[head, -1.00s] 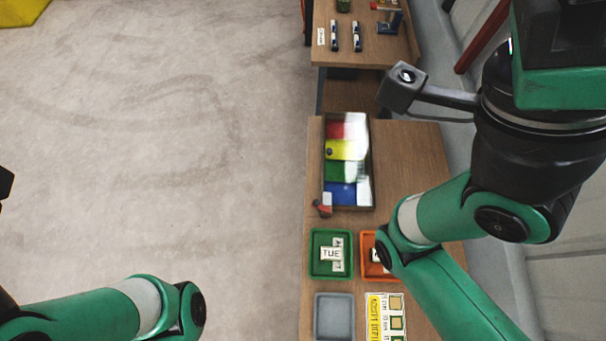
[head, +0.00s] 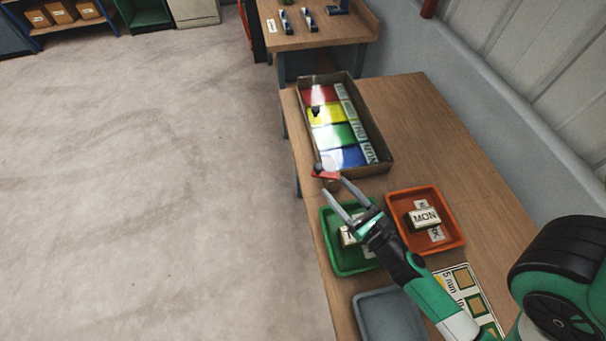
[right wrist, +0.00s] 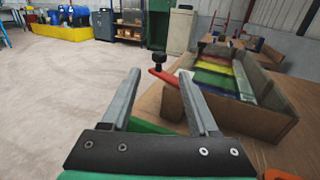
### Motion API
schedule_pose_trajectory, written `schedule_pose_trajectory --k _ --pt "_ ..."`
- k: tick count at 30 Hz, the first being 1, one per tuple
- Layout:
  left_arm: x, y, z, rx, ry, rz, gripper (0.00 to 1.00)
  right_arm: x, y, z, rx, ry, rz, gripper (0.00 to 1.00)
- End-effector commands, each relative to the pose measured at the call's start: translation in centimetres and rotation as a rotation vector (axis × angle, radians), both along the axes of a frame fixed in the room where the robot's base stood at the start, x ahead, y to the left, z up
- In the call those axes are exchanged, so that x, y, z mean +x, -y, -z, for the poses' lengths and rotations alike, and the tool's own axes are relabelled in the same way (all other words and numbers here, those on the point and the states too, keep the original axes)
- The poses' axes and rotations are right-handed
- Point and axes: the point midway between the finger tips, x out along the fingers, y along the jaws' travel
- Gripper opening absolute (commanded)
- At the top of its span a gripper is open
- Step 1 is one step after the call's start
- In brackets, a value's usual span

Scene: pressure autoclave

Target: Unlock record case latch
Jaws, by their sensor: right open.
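The record case (head: 384,158) is an open brown box with red, yellow, green and blue sections and white labels. Its latch (head: 325,174), a red lever with a dark knob, sits at the case's near left corner. In the right wrist view the latch (right wrist: 164,76) shows between and just beyond the fingertips, with its knob upright. My right gripper (head: 334,187) is open and empty, pointing at the latch from the near side. I cannot tell whether a finger touches the latch. My left gripper is not in view.
A green tray (head: 329,237) lies under my right gripper. An orange tray (head: 456,218) holding a MON block (head: 424,218) is to its right. A grey tray (head: 390,318) and a printed card (head: 468,297) lie nearer. The table (head: 420,110) is bare right of the case.

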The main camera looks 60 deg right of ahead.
Motion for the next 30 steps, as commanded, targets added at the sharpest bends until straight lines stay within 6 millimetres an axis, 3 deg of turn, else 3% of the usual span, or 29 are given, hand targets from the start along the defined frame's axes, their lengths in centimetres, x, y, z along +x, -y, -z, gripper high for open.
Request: schedule_pose_trajectory --k 8,14,21,30 --pt "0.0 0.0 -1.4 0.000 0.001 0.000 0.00 1.5 0.8 -0.7 -0.004 0.003 0.000 0.61" --pt "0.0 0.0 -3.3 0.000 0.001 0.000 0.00 5.4 2.9 -0.9 -0.005 0.004 -0.001 0.61" --pt "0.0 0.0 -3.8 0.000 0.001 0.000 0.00 9.4 5.0 -0.5 -0.005 0.003 -0.002 0.61" --pt "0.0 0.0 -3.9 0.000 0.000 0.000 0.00 10.4 5.5 -0.3 -0.005 0.002 -0.002 0.61"
